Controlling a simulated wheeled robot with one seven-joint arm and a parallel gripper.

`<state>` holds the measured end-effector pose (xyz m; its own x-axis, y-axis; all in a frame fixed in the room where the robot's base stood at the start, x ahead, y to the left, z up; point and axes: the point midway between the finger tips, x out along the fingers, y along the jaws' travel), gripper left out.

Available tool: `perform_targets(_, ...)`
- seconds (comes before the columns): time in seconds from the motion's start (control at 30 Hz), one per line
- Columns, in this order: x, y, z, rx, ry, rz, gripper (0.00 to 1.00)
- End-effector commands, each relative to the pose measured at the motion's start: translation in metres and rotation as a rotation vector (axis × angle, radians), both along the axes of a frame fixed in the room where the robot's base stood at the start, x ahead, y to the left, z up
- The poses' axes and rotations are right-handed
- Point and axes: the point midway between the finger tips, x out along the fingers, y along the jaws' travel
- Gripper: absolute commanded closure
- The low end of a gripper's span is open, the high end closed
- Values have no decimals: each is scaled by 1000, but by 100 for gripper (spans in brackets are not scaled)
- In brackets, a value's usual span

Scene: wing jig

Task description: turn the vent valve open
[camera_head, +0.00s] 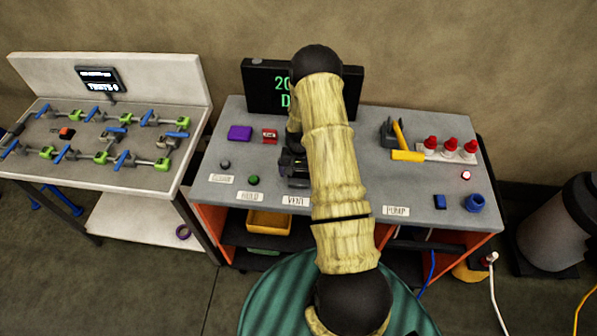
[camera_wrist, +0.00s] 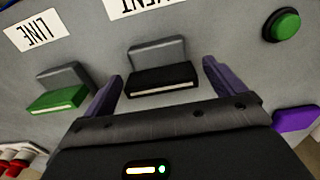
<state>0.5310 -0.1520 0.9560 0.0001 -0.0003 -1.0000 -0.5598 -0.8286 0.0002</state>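The vent valve shows in the wrist view as a black, flat handle (camera_wrist: 160,80) on a grey bracket, below a white label (camera_wrist: 140,4) partly cut off and reading "ENT". My gripper (camera_wrist: 163,70) is open, with one purple finger on each side of the black handle. A small gap shows on the right side; on the left the finger is very close, and I cannot tell whether it touches. In the head view my gripper (camera_head: 293,168) is low over the grey bench behind the VENT label (camera_head: 295,201), and my arm hides much of the valve area.
A green-handled valve (camera_wrist: 57,97) labelled LINE stands beside the vent valve. A green button (camera_wrist: 285,25) and a purple block (camera_wrist: 296,119) are on the other side. A dark display (camera_head: 264,88) stands behind, partly hidden. A yellow-handled tool (camera_head: 404,150) and red-capped bottles (camera_head: 450,146) are at right.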

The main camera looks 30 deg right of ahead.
Motion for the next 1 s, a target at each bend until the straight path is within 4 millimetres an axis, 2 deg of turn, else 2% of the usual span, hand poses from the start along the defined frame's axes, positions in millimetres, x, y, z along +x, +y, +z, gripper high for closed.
perform_targets(0.03,0,0,0,0,0,0,13)
perform_targets(0.2,0,0,0,0,0,0,47)
perform_targets(0.23,0,0,0,0,0,0,50)
perform_targets(0.67,0,0,-1,0,-1,58,50)
perform_targets(1.0,0,-1,-3,0,-1,268,50)
